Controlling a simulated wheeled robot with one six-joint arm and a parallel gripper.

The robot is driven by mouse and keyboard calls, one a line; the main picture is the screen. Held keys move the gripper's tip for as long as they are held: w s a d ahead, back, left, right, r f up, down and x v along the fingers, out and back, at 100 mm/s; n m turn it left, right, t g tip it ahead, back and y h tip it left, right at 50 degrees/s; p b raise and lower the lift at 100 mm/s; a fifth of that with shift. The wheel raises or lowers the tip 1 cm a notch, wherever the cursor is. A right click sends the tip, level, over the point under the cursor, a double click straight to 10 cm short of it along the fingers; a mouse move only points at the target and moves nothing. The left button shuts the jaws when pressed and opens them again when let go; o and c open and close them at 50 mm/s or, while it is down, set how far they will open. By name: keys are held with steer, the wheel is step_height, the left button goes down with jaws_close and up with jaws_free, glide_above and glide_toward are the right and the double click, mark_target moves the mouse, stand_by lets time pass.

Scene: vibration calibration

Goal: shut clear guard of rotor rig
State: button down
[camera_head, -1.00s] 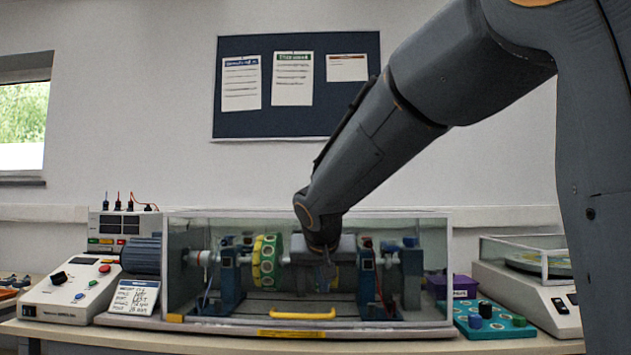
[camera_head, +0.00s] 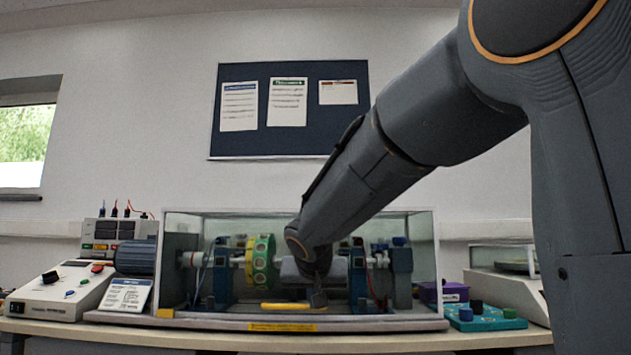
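The rotor rig stands on the bench, with a shaft, a green and yellow disc (camera_head: 262,260) and blue supports (camera_head: 219,281) inside its housing. The clear guard (camera_head: 187,222) encloses it as a see-through box. The guard's yellow handle (camera_head: 280,306) is low at the front, just above the base's yellow label (camera_head: 282,327). I cannot tell whether the guard is fully down. My gripper (camera_head: 318,299) points down in front of the rig, at the right end of the handle. Contact is unclear. The fingers are small and dark, and their opening does not show. My arm hides part of the rotor.
A control box (camera_head: 62,294) and a small card (camera_head: 126,295) are at the left. A teal tray with knobs (camera_head: 484,318), a purple box (camera_head: 446,290) and a clear-lidded device (camera_head: 505,284) are at the right. A narrow bench strip (camera_head: 220,341) runs along the front.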

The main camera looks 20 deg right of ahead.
steer(key=shift+s+d+f+g, duration=0.1)
steer(key=shift+f+g, duration=0.05)
steer(key=shift+f, duration=0.5)
steer(key=shift+s+f+g, duration=0.1)
steer(key=shift+f+g, duration=0.05)
steer(key=shift+f, duration=0.5)
step_height(320, 180, up, 6)
steer(key=p, duration=0.3)
steer(key=s+a+f+n+g+y+b, duration=0.2)
steer(key=s+a+f+n+g+y, duration=0.3)
steer(key=s+a+f, duration=1.55)
steer(key=s+a+f+n+g, duration=0.2)
steer(key=s+a+f+n, duration=0.15)
steer(key=s+f, duration=0.4)
steer(key=s+a+f+n+g, duration=0.2)
steer(key=s+a+f, duration=0.25)
steer(key=s, duration=0.65)
steer(key=d+r+m+p, duration=0.3)
steer(key=d+r+p, duration=0.6)
steer(key=r+p, duration=0.4)
steer(key=d+r+m+h+p, duration=0.1)
steer(key=d+r+m+p, duration=0.2)
steer(key=d+r+p, duration=0.7)
step_height(320, 180, up, 4)
steer(key=p, duration=0.9)
steer(key=shift+s+d+r, duration=0.15)
steer(key=shift+s+d, duration=0.05)
steer(key=shift+d, duration=0.1)
